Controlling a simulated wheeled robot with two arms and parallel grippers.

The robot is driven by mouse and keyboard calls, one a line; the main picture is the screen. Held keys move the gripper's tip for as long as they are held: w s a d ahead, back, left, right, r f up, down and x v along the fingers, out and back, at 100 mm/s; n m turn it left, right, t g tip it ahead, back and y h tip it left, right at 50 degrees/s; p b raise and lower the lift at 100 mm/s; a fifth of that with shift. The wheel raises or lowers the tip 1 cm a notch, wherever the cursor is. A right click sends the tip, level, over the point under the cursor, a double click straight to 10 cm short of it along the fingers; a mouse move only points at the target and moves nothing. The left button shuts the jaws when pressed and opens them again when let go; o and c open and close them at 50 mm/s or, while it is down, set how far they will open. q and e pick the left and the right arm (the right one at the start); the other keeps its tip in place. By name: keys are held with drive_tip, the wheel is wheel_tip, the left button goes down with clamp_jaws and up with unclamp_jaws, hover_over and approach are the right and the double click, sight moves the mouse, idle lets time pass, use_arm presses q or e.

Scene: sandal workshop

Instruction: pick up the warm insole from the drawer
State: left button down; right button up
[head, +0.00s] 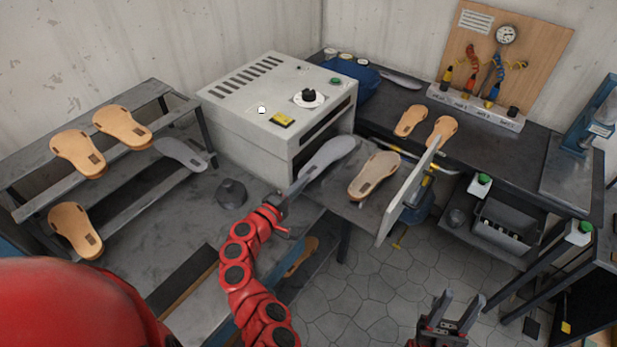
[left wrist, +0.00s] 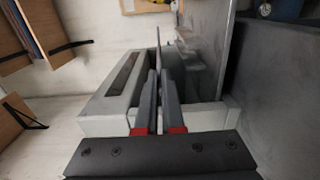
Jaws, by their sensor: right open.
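The drawer (head: 408,192) of the white heater box stands pulled out, its light front panel at the right. A grey insole (head: 330,154) is at the drawer's left end, close to the box. A tan sole (head: 375,176) lies in the drawer to its right. My left gripper (head: 297,187) is at the near end of the grey insole. In the left wrist view its fingers (left wrist: 158,95) are close together with the thin grey insole (left wrist: 158,50) edge-on between them. My right gripper (head: 450,312) is open and empty above the floor, well away from the drawer.
The white heater box (head: 245,125) stands behind the drawer. A rack (head: 125,170) at left holds several tan soles and another grey insole (head: 181,153). A dark bench (head: 400,95) with two tan soles runs along the back right. A dark dome-shaped object (head: 231,193) stands left of my gripper.

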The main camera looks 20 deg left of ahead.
use_arm(q)
drive_tip(key=s+a+r, duration=0.1)
drive_tip(key=s, duration=0.3)
drive_tip(key=s+a+r, duration=0.2)
drive_tip(key=s, duration=0.3)
drive_tip(key=shift+s+a+r, duration=0.25)
drive_tip(key=shift+s+r, duration=0.05)
drive_tip(key=shift+d, duration=0.1)
